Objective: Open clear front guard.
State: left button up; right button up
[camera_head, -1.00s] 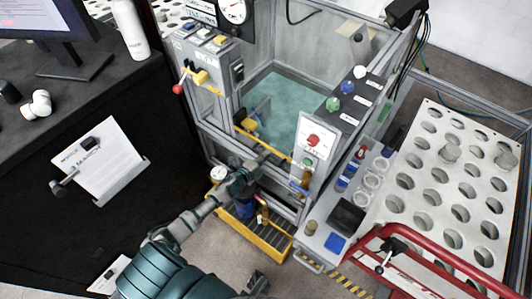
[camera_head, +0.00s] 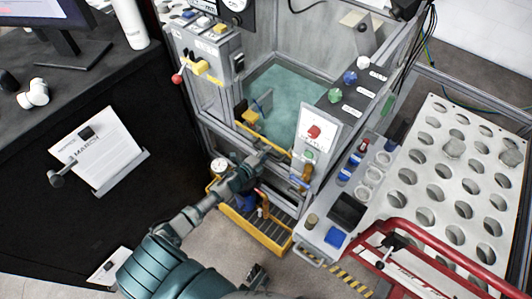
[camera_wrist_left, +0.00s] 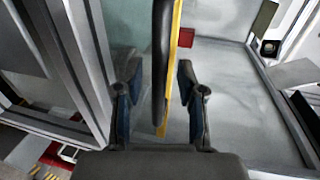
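The clear front guard (camera_head: 276,149) closes the lower front of the grey-framed machine; a yellow strip runs along it, and the teal machine floor shows behind. My left gripper (camera_head: 264,153) reaches up from the bottom to this strip. In the left wrist view, a dark bar with a yellow edge (camera_wrist_left: 174,55) runs between the two fingers of the left gripper (camera_wrist_left: 160,95). The fingers are apart, with gaps visible on both sides of the bar. A dark piece at the bottom edge looks like my right gripper (camera_head: 257,278); its fingers are too unclear to judge.
A control box with a red-knobbed lever (camera_head: 178,79) stands left of the opening. A panel with a red button (camera_head: 314,131) stands right of it. A yellow tray (camera_head: 262,238) lies below. A perforated white plate (camera_head: 440,180) and a red rail (camera_head: 420,245) are at right.

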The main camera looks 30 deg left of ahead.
pick_arm(q)
jog(key=shift+s+a, duration=0.1)
jog(key=d+v, duration=0.1)
jog(key=v, duration=1)
jog(key=shift+s+a, duration=0.4)
